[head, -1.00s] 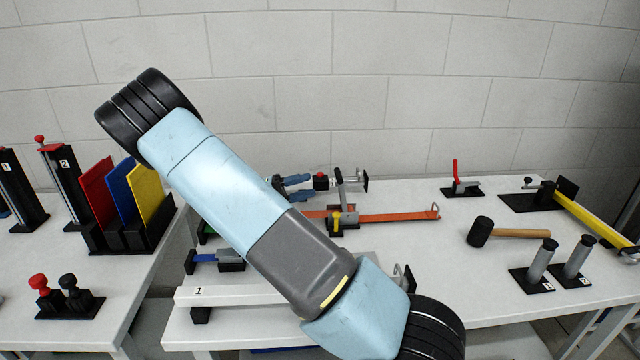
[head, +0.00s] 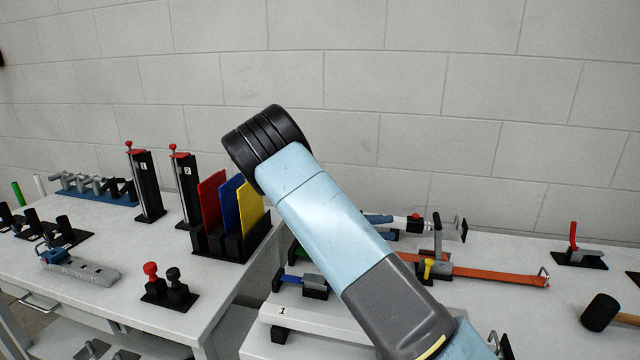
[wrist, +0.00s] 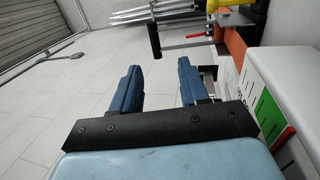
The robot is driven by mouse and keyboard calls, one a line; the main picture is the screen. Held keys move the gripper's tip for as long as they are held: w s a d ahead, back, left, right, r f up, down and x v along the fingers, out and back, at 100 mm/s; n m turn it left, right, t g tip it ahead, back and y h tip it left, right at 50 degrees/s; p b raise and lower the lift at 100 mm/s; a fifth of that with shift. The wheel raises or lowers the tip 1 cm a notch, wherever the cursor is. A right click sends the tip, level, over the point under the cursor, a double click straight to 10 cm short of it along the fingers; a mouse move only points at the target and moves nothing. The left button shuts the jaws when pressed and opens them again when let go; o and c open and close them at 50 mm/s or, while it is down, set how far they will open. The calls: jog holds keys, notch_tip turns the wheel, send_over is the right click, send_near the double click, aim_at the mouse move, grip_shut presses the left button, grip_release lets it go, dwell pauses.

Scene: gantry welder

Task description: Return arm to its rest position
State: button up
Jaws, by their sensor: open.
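My gripper (wrist: 158,88) shows in the wrist view with its two blue fingers spread apart. Nothing is between the fingers, and pale tiled floor lies beyond them. In the head view my light blue and grey arm crosses the middle, from a black joint at upper left down to the lower right edge. My gripper is not visible in the head view.
The left table (head: 95,225) holds a rack of red, blue and yellow plates (head: 232,240), two black posts and red and black knobs. The right table (head: 545,315) holds clamps, an orange strap (head: 490,274) and a mallet (head: 600,312). A block wall stands behind.

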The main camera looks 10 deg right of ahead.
jog(key=s+d+r+n+t+y, duration=0.15)
jog(key=s+d+r+y, duration=0.35)
jog(key=s+r+y, duration=0.5)
jog(key=s+a+r+n+t+y, duration=0.1)
jog(key=s+a+r+t+y, duration=0.2)
jog(key=s, duration=0.7)
jog(key=s+a+r+n+t+y, duration=0.1)
jog(key=s+a+r+t+y, duration=0.2)
jog(key=s+r+t+y, duration=0.3)
jog(key=shift+s+a+r+t, duration=0.2)
jog(key=shift+s+r+t, duration=0.8)
jog(key=shift+s, duration=1.2)
jog(key=shift+f, duration=0.1)
